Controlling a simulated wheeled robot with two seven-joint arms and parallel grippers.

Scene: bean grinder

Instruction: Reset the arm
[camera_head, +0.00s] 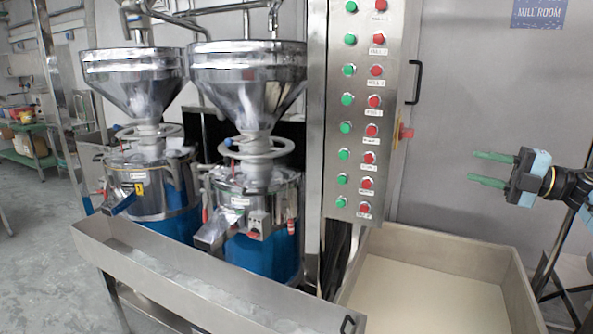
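My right gripper (488,168) comes in from the right side of the head view. Its two green fingers point left and are apart, with nothing between them. It is in the air, to the right of the control panel (366,120) and above the right part of the large bin (440,255). It touches nothing that I can see. The control panel carries a column of green buttons and a column of red buttons. My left gripper does not show.
Two grinders with steel hoppers, a left one (135,85) and a nearer one (248,85), stand left of the panel. A long steel trough (200,270) runs in front of them. Grey wall lies behind.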

